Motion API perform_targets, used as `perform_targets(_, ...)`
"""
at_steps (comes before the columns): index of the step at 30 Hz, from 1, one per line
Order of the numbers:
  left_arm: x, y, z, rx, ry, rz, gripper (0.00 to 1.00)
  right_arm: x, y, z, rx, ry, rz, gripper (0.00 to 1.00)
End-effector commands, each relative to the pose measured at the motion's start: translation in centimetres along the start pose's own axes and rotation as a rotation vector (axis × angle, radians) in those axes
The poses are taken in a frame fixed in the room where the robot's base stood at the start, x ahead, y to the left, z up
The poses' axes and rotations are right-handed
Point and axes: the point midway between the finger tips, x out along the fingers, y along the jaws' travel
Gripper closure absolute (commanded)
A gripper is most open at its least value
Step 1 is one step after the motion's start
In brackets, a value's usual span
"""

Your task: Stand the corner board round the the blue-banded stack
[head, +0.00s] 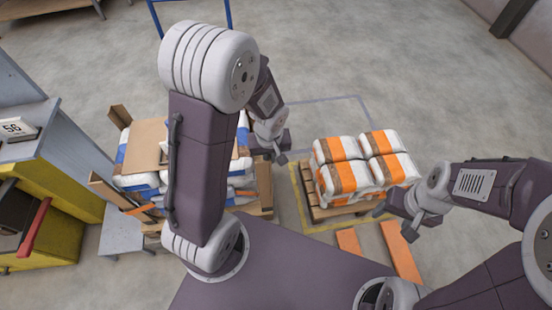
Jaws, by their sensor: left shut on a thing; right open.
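The blue-banded stack (136,183) of white sacks stands on a pallet at left centre, largely hidden behind my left arm. A brown cardboard sheet (143,146) lies on top. Brown corner boards show at its far left corner (119,116) and near left side (112,191). Another brown board (264,184) is upright at the stack's right side. My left gripper (281,158) is shut at this board's upper end; the grip itself is hard to make out. Whether the board touches the sacks is hidden. My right gripper (394,224) is open and empty, beside the orange-banded stack.
The orange-banded stack (345,149) stands on a wooden pallet (318,212) inside yellow floor lines. Orange bars (401,250) lie low in front of it. A yellow machine (62,232) and a grey counter with a "56" display (17,128) stand left.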

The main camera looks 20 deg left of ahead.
Motion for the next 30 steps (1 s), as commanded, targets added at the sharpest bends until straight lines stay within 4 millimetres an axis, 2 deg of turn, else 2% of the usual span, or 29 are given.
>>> perform_targets(14, 2.1, -2.8, -2.5, -0.002, 0.000, 0.000, 1.00, -0.4, 0.0, 0.0, 0.000, 0.000, 0.000, 0.38)
perform_targets(18, 2.9, -2.8, -2.5, 0.001, 0.001, 0.000, 1.00, 0.4, 0.0, 0.0, 0.000, 0.000, 0.000, 0.38)
perform_targets(28, 2.9, -2.9, -2.5, 0.001, 0.001, 0.000, 1.00, 0.4, 0.0, 0.0, 0.000, 0.000, 0.000, 0.38)
perform_targets(29, 2.9, -2.9, -2.5, 0.001, 0.001, 0.000, 0.85, 0.4, 0.0, 0.0, 0.000, 0.000, 0.000, 0.38)
perform_targets(30, 2.9, -2.9, -2.5, 0.001, 0.001, 0.000, 0.73, 0.4, 0.0, 0.0, 0.000, 0.000, 0.000, 0.38)
